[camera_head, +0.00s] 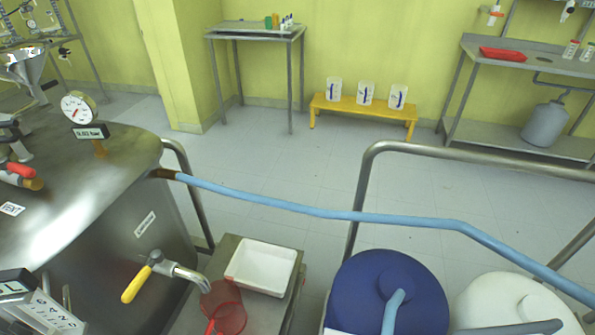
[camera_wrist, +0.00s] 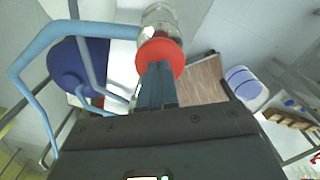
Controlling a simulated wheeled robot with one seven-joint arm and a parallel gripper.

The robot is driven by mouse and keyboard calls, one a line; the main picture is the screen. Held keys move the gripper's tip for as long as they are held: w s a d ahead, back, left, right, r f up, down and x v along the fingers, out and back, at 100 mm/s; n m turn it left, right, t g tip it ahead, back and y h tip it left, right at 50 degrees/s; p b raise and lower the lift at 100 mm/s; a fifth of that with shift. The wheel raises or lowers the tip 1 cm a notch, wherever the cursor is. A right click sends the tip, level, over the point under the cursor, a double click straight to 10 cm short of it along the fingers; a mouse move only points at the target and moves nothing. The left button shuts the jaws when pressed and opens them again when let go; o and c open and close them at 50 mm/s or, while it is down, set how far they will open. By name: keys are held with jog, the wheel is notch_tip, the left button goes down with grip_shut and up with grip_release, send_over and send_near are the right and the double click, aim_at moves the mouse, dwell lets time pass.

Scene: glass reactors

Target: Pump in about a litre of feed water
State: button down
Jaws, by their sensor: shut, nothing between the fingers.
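My gripper (camera_wrist: 157,72) shows in the wrist view, its dark fingers together and empty. The fingertips overlap a round red disc (camera_wrist: 159,50) in front of a clear glass-like part (camera_wrist: 160,18); I cannot tell whether they touch. In the head view, a blue hose (camera_head: 340,215) runs from the steel vessel (camera_head: 150,245) to the right. A blue drum (camera_head: 385,300) has a short blue pipe in its lid. The vessel carries a round gauge (camera_head: 78,108) and a yellow-handled tap (camera_head: 137,283). My gripper is not visible in the head view.
A red see-through jug (camera_head: 223,305) stands below the tap, beside a white tray (camera_head: 262,267). A white drum (camera_head: 520,302) and steel rails (camera_head: 450,152) bound the front right. A yellow bench (camera_head: 362,107) with clear jugs stands at the back wall. The middle floor is clear.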

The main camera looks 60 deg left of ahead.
notch_tip(320, 180, up, 7)
jog(key=p, duration=0.5)
jog(key=shift+r, duration=0.2)
jog(key=shift+f, duration=0.1)
jog(key=shift+f+b, duration=2.3)
jog(key=shift+f, duration=2)
jog(key=shift+r, duration=0.1)
notch_tip(320, 180, up, 9)
jog(key=p, duration=0.6)
jog(key=shift+f, duration=0.2)
